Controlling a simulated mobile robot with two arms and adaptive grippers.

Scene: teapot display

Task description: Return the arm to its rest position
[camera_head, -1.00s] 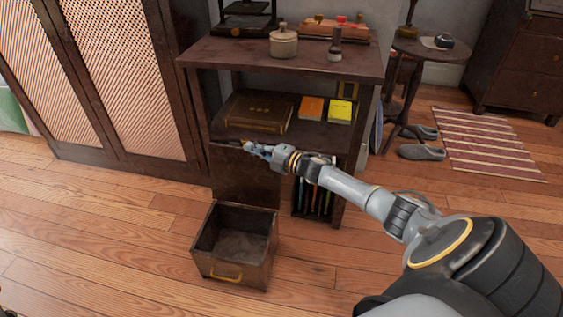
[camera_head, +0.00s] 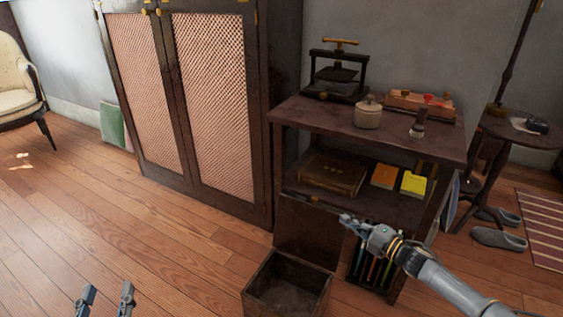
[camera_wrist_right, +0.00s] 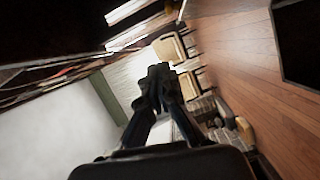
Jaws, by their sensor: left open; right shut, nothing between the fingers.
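My right gripper (camera_head: 348,221) is shut and empty in the head view, in front of the dark wooden shelf unit (camera_head: 370,138), below its middle shelf. Its arm comes in from the lower right. In the right wrist view its fingers (camera_wrist_right: 160,75) are together with nothing between them. My left gripper (camera_head: 105,294) is open and empty at the lower left edge of the head view, over the wooden floor. The rest of the left arm is out of the picture.
An open wooden drawer box (camera_head: 258,293) stands on the floor before the shelf unit. A tall cabinet (camera_head: 215,100) with lattice doors stands to its left. A lidded pot (camera_head: 367,114) and a small bottle (camera_head: 417,126) stand on the shelf top. Floor at left is clear.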

